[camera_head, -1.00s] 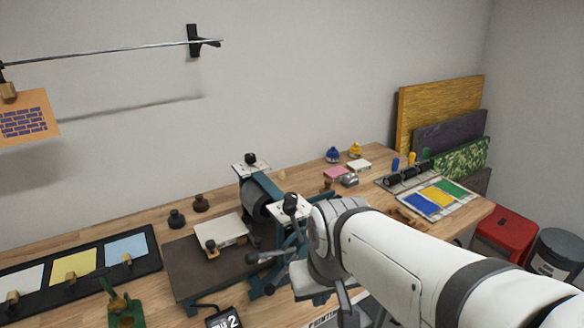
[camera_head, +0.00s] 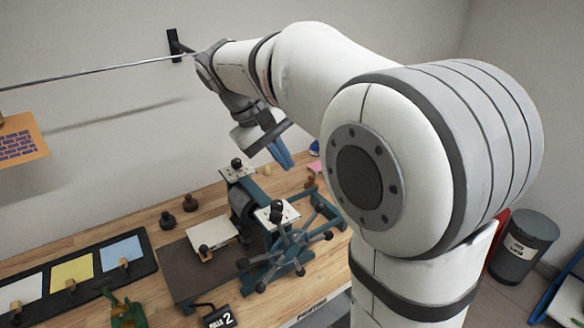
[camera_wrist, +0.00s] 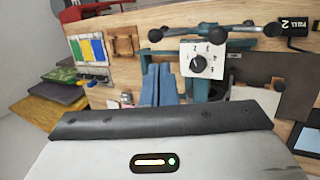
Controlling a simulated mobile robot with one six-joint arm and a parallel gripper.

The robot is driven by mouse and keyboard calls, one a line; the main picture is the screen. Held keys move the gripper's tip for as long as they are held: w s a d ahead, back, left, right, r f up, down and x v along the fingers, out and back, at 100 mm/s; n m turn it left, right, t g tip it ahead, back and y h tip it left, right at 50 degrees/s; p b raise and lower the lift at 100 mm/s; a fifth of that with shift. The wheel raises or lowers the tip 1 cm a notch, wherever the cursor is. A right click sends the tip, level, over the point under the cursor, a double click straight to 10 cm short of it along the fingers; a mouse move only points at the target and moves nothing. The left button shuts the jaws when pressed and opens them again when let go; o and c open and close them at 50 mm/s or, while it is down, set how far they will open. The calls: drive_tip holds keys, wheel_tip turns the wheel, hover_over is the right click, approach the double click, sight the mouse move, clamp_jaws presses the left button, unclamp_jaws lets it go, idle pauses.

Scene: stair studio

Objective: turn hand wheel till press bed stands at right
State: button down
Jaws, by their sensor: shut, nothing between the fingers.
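The press stands on the workbench with a dark roller (camera_head: 243,203) between teal side frames. Its hand wheel (camera_head: 290,252), several dark-knobbed spokes around a hub, is on the front right side. In the wrist view, wheel spokes (camera_wrist: 215,30) show along the top beside a white dial plate (camera_wrist: 203,62). The press bed (camera_head: 190,265), a dark flat plate, extends to the left of the roller with a pale block (camera_head: 213,236) on it. My gripper (camera_head: 284,160) is shut and empty, raised above and behind the press, apart from the wheel. Its blue fingers also show in the wrist view (camera_wrist: 160,84).
A rail (camera_head: 100,72) runs along the wall with an orange print (camera_head: 22,140) hanging at left. A black tray (camera_head: 145,243) with coloured sheets lies left of the press. Dark knobs (camera_head: 168,220) stand behind the bed. A grey bin (camera_head: 525,245) stands on the floor at right.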

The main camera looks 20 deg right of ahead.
drive_tip(key=r, duration=0.1)
drive_tip(key=p, duration=0.2)
approach(318, 202)
drive_tip(key=x, duration=0.7)
drive_tip(key=shift+a, duration=0.1)
drive_tip(key=shift+w+f, duration=0.1)
